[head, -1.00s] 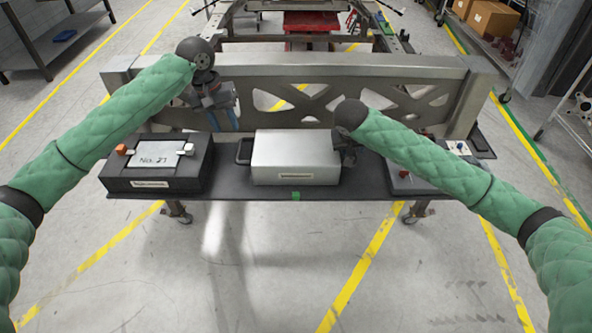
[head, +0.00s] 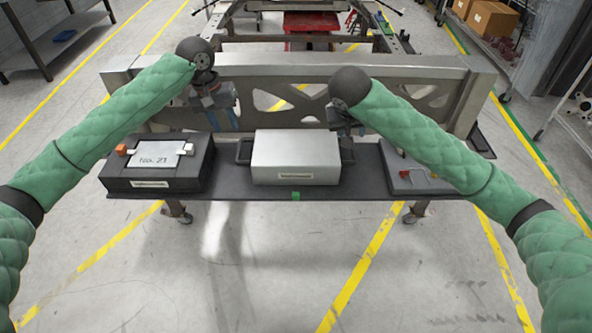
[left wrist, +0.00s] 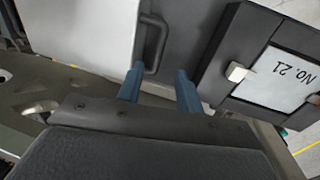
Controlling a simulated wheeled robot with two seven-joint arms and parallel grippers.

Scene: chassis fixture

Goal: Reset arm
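My left gripper (head: 225,120) hangs over the back of the dark shelf, between the box with the plate marked "No. 21" (head: 154,157) and the silver box (head: 296,158). In the left wrist view its two blue fingers (left wrist: 160,90) stand apart with nothing between them. The silver box's black handle (left wrist: 153,45) lies just beyond the fingers, not gripped. My right gripper (head: 344,120) is above and behind the silver box's right handle (head: 347,150), apart from it. Its fingers are small and partly hidden by the wrist, so its opening is unclear.
A metal chassis frame with a cut-out crossbeam (head: 290,95) stands right behind the shelf (head: 240,190). A grey fixture with a red part (head: 412,177) sits at the shelf's right end. The floor in front is clear.

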